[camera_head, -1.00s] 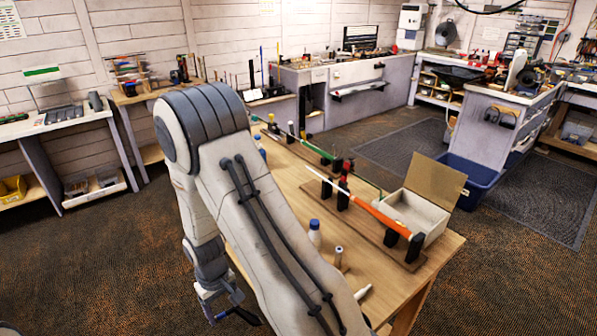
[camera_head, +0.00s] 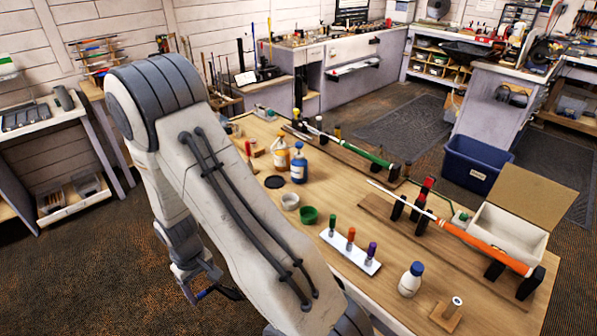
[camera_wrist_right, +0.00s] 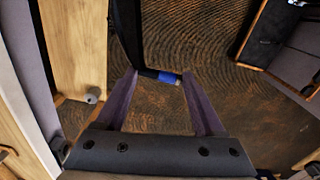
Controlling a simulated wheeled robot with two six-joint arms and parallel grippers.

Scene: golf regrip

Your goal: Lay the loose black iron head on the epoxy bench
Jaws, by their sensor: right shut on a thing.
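My right gripper (camera_head: 200,293) hangs at the lower left of the head view, left of the wooden bench and apart from it. Its two fingers (camera_wrist_right: 161,76) are shut on a black piece with a blue band, which looks like the black iron head (camera_wrist_right: 127,35). The black part extends up from the left fingertip, and the blue band lies by the right one. The floor shows beneath it. The wooden bench (camera_head: 345,220), with bottles and small cups, appears to be the epoxy bench; my arm hides its near left edge. My left gripper is not in view.
The bench carries an amber bottle (camera_head: 281,153), a blue bottle (camera_head: 299,163), a green cup (camera_head: 309,215), a white tube rack (camera_head: 349,252), a white bottle (camera_head: 411,279), an orange-gripped club (camera_head: 470,238) and an open box (camera_head: 508,235). Bare wood shows between the rack and club.

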